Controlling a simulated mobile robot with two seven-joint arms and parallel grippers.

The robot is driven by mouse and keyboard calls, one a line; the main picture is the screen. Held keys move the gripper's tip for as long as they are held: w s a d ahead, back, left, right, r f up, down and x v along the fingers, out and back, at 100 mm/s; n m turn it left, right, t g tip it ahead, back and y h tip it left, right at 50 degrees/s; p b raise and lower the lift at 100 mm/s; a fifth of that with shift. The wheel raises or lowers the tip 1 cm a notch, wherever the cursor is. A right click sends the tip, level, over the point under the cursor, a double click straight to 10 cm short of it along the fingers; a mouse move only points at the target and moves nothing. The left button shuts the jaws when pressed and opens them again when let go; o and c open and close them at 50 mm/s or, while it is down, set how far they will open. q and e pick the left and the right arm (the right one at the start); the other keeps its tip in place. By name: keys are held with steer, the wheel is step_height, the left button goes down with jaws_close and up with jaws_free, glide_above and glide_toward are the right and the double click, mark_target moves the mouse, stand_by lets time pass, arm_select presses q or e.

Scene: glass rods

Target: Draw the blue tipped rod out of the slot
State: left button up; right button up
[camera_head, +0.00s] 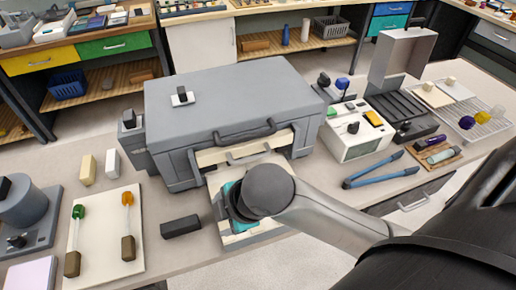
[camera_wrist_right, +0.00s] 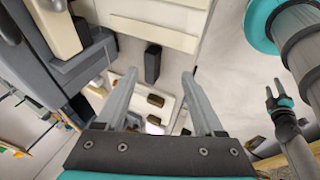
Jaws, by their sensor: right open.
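The blue tipped rod (camera_head: 342,84) shows its round blue tip at the back of the white instrument box (camera_head: 352,140), right of the big grey case. Its lower end and the slot are too small to make out. My right gripper (camera_head: 234,207) is at the front of the grey case, well left of the rod and apart from it. In the wrist view my right gripper (camera_wrist_right: 157,85) has its fingers wide apart with nothing between them. My left gripper (camera_wrist_right: 272,88) shows small at the right of the wrist view, its fingers apart and empty; it is outside the head view.
The grey case (camera_head: 225,95) has pale drawers pulled out at its front. A white board (camera_head: 104,225) with green and orange tipped rods lies left. Blue-handled pliers (camera_head: 380,172) and a wire rack (camera_head: 485,130) with purple and yellow tips stand right. A dark block (camera_head: 180,227) lies near the front edge.

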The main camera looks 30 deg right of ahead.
arm_select(q)
steer(key=shift+w+a+r, duration=0.1)
steer(key=shift+w+r, duration=0.1)
steer(key=shift+w, duration=0.25)
arm_select(e)
steer(key=w+d+r+n+h, duration=0.1)
steer(key=w+d+r+n, duration=0.1)
steer(key=d+n, duration=0.4)
steer(key=w+d+r+n+h, duration=0.2)
steer(key=d+r+n, duration=0.3)
steer(key=n, duration=0.6)
steer(key=shift+w+d+r+n+g+h, duration=0.2)
steer(key=shift+w+d+n+g+h, duration=0.1)
steer(key=shift+d+g, duration=0.15)
arm_select(q)
step_height(320, 180, down, 3)
steer(key=b, duration=0.3)
steer(key=shift+s+f, duration=0.1)
arm_select(e)
steer(key=x, duration=1.5)
steer(key=shift+f, duration=0.15)
jaws_close()
